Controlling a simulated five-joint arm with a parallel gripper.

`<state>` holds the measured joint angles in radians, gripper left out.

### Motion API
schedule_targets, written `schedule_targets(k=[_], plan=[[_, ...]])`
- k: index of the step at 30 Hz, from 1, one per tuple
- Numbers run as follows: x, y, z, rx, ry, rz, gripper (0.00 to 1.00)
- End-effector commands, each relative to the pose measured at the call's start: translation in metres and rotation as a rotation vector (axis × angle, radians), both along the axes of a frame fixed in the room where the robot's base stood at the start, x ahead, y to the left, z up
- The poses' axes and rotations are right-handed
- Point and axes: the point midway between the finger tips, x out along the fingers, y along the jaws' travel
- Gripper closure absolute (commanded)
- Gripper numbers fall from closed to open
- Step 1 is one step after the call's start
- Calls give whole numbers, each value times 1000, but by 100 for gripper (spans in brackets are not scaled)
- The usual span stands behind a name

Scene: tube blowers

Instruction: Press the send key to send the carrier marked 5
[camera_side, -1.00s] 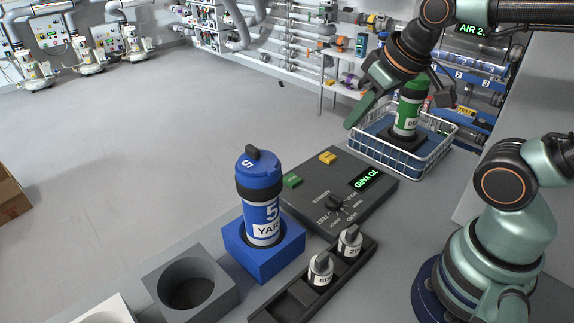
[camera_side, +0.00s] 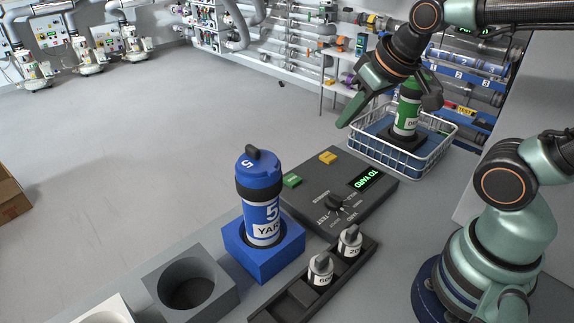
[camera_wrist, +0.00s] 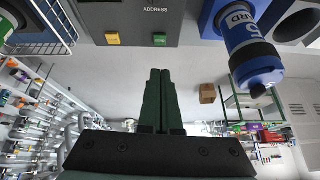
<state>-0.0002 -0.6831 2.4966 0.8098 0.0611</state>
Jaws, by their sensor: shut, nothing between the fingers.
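The carrier marked 5 (camera_side: 261,205) is blue with a black band and a YARD label. It stands upright in a blue square holder (camera_side: 263,254). It shows at the upper right in the wrist view (camera_wrist: 248,45). The dark control box (camera_side: 341,193) has a green key (camera_side: 292,181), a yellow key (camera_side: 327,158), a black dial (camera_side: 335,203) and a lit display (camera_side: 368,177) reading TO YARD. In the wrist view, the green key (camera_wrist: 160,40) lies just beyond the fingertips; key lettering is too small to read. My gripper (camera_side: 341,123) is shut and empty, above and behind the box, touching nothing.
A green carrier (camera_side: 407,108) stands in a white wire basket (camera_side: 405,160) behind the box, near my gripper. A black rack (camera_side: 318,285) with small weight-like pieces lies in front. An empty grey holder (camera_side: 191,285) stands left of the blue one.

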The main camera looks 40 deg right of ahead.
Motion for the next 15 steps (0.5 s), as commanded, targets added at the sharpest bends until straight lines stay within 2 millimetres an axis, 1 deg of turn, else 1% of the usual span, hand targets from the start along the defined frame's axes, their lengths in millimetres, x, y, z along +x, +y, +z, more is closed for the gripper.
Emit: schedule_targets(k=[9, 15], plan=[[66, 1, -41, 154, -106, -236, 100], [99, 1, -71, 269, -183, -382, 100]])
